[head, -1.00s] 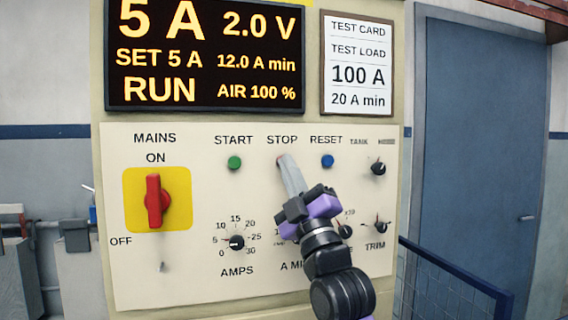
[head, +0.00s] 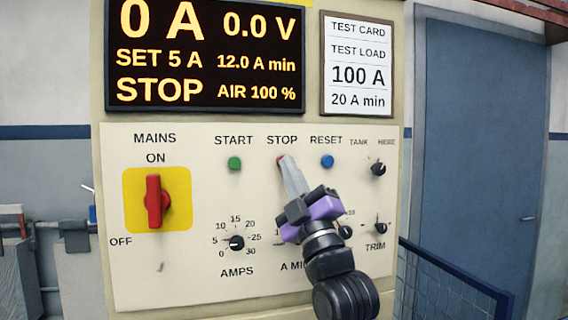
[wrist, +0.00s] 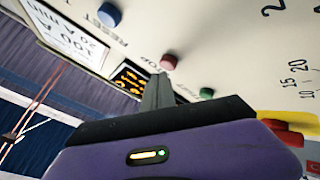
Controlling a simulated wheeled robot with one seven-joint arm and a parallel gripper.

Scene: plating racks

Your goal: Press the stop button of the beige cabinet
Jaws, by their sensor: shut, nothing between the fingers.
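The beige cabinet (head: 125,275) fills the middle of the head view. Its red stop button (head: 281,159) sits under the STOP label, partly hidden by my fingertips; it shows whole in the wrist view (wrist: 168,62). My gripper (head: 287,162) is shut and empty, its fingertips right by the button. In the wrist view the tips (wrist: 160,80) lie just below the button with a small gap in the picture. The display (head: 205,55) reads 0 A, 0.0 V and STOP.
The green start button (head: 234,163) is left of stop, the blue reset button (head: 327,161) right. A red mains switch (head: 153,200) on yellow points up to ON. Several black knobs line the lower panel. A blue railing (head: 455,275) stands at the right.

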